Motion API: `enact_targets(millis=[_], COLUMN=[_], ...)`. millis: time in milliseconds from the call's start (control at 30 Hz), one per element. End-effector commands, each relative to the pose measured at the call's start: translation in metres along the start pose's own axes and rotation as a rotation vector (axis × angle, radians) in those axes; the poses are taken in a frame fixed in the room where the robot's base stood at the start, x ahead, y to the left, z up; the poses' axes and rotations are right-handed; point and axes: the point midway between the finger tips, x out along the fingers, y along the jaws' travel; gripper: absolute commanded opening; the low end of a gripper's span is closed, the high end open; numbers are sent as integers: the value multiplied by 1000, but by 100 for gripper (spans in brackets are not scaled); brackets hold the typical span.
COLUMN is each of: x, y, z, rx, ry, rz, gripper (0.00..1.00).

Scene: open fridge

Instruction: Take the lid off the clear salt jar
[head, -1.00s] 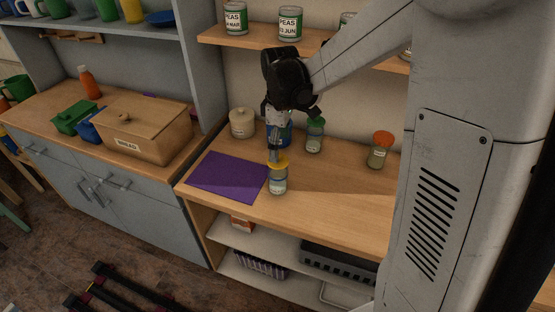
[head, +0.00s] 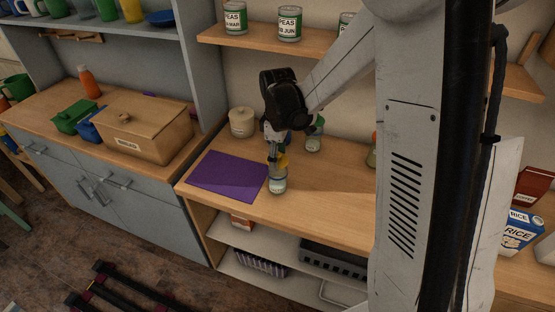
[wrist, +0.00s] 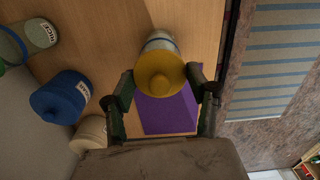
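The clear jar (head: 278,182) stands upright on the wooden counter at the right edge of the purple mat; its label is too small to read. Its yellow lid (head: 283,160) is partly hidden by my gripper (head: 278,157) in the head view. In the wrist view, the lid (wrist: 160,76) sits between both fingertips of my gripper (wrist: 165,87), which appear to press on its sides. The jar body (wrist: 160,40) shows behind the lid, off to one side. The lid looks tilted and slightly raised; I cannot tell whether it is fully clear of the rim.
The purple mat (head: 225,176) lies left of the jar. Behind stand a cream pot (head: 242,122), a green-lidded jar (head: 315,134) and a blue-topped container (wrist: 62,96). A shelf with pea cans (head: 290,24) hangs above. The front of the counter is clear.

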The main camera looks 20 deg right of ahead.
Motion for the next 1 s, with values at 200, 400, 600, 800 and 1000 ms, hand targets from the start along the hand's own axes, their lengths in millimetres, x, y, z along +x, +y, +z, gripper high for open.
enact_targets(millis=[200,400,600,800,1000], x=[0,-2,-16,-47,-74], y=[0,0,0,-11,-53], z=[0,0,0,-5,-24], rx=[0,0,0,-5,-5], ry=[0,0,0,0,0], rz=[0,0,0,0,0], gripper=[32,32,32,32,32])
